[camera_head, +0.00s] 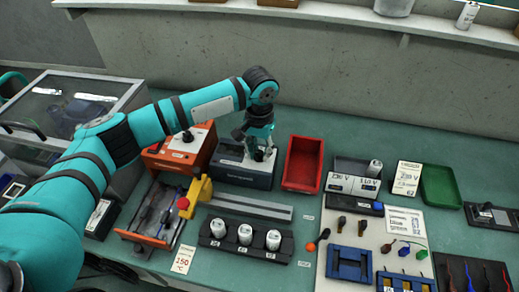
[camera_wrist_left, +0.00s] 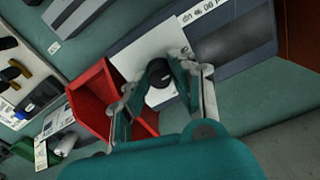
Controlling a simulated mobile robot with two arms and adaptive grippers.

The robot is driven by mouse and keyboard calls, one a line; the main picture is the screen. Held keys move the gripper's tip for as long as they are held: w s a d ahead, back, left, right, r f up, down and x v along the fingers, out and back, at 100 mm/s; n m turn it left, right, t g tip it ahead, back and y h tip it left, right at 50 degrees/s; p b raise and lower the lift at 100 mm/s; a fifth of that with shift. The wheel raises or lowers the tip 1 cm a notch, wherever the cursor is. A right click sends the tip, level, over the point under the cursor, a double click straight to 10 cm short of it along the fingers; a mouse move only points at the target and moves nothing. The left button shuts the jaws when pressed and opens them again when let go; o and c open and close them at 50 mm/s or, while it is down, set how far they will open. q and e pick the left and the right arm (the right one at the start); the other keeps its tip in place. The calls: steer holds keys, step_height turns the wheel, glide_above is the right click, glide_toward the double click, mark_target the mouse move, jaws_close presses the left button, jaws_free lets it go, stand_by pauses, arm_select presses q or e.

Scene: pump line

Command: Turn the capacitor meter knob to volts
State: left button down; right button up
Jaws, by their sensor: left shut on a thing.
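The capacitor meter (camera_head: 240,175) is a dark grey box with a pale top panel, standing behind the long grey rail. In the left wrist view its pale panel (camera_wrist_left: 140,52) carries a round black knob (camera_wrist_left: 159,74). My left gripper (camera_head: 260,146) reaches down onto this panel from above. In the left wrist view the gripper (camera_wrist_left: 162,80) has a finger on each side of the knob and is shut on it. The knob's pointer and the position marks around it are too small or hidden to read. My right gripper is in neither view.
An orange box (camera_head: 168,157) with a black knob stands left of the meter. An empty red bin (camera_head: 303,163) stands close to its right. In front are the grey rail (camera_head: 250,206) and a black holder (camera_head: 218,250) with white cylinders.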

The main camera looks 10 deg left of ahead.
arm_select(q)
steer(key=shift+r, duration=0.1)
steer(key=shift+r+m+p, duration=0.1)
steer(key=shift+m+p, duration=0.2)
steer(key=shift+p, duration=0.35)
steer(key=m+p, duration=0.2)
steer(key=p, duration=0.1)
steer(key=shift+m, duration=0.4)
steer(key=shift+m+p, duration=1.1)
steer(key=shift+m, duration=0.1)
steer(key=shift+m+p, duration=0.7)
steer(key=shift+m, duration=0.7)
steer(key=shift+w, duration=0.1)
steer(key=c, duration=1.1)
jaws_free()
